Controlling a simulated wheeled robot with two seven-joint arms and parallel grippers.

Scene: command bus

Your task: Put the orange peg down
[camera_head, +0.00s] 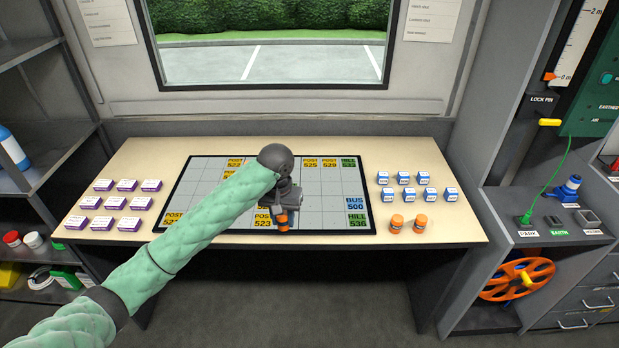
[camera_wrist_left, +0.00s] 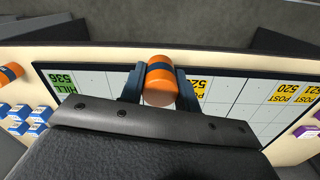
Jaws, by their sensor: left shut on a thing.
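My left gripper (camera_head: 281,214) is over the front part of the dark-framed grid board (camera_head: 328,227) on the table. It is shut on an orange peg (camera_head: 281,224) with a dark band. In the left wrist view the orange peg (camera_wrist_left: 160,82) sits between the two dark fingers of the left gripper (camera_wrist_left: 147,85). I cannot tell whether its lower end touches the board. Two more orange pegs, a left one (camera_head: 396,224) and a right one (camera_head: 420,223), stand on the table right of the board. My right gripper is not in view.
Several blue-and-white blocks (camera_head: 405,179) stand right of the board, and several purple-and-white blocks (camera_head: 127,185) stand left of it. Yellow POST and green HILL labels mark some cells. A cabinet (camera_head: 545,228) with an orange reel (camera_head: 516,279) stands at the right.

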